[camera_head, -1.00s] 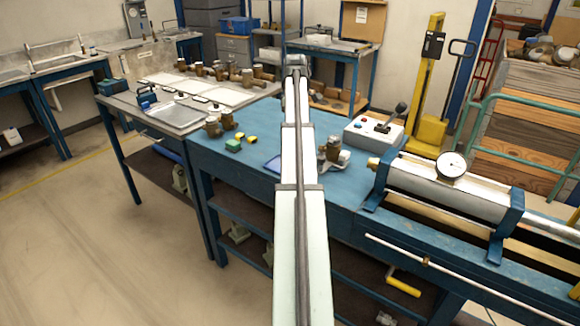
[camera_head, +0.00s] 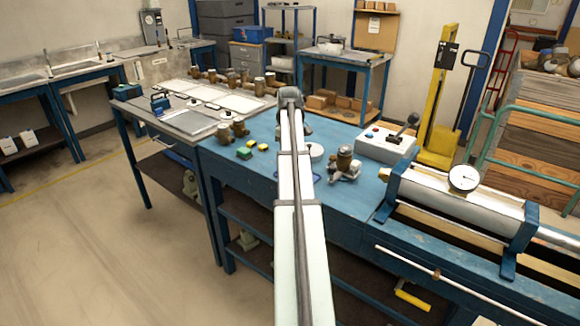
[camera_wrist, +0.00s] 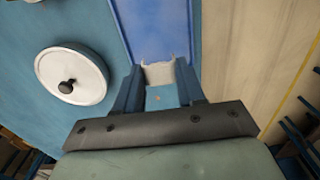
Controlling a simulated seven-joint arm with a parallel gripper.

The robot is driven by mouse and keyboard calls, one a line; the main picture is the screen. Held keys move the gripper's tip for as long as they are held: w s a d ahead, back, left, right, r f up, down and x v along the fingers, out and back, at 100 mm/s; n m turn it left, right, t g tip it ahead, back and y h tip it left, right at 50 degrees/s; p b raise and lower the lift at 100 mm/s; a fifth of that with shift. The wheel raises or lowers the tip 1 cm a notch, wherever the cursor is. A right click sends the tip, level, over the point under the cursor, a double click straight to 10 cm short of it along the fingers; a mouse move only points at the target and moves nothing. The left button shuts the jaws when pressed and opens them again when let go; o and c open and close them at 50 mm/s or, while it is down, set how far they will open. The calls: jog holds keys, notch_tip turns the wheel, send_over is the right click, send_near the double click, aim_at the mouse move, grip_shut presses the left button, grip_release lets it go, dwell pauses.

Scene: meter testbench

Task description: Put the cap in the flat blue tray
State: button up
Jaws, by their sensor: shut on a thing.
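My gripper (camera_wrist: 160,80) is shut on a small whitish piece (camera_wrist: 158,72), which I take to be the cap; its shape is mostly hidden between the fingers. The flat blue tray (camera_wrist: 153,25) lies on the bench just beyond the fingertips in the wrist view, and the held piece overlaps its near edge in the picture. I cannot tell whether the piece touches the tray. In the head view my arm hides the gripper, the cap and most or all of the tray.
A white round disc with a dark knob (camera_wrist: 72,75) lies left of the tray. Yellow and green blocks (camera_head: 244,153), a brass-coloured fitting (camera_head: 344,160) and a grey control box (camera_head: 386,143) stand on the blue bench (camera_head: 235,175). The bench edge is close on the right in the wrist view.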

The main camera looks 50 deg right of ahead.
jog(key=shift+f, duration=2.5)
jog(key=shift+f, duration=0.2)
jog(key=o, duration=0.8)
notch_tip(320, 180, up, 12)
jog(key=shift+r, duration=0.2)
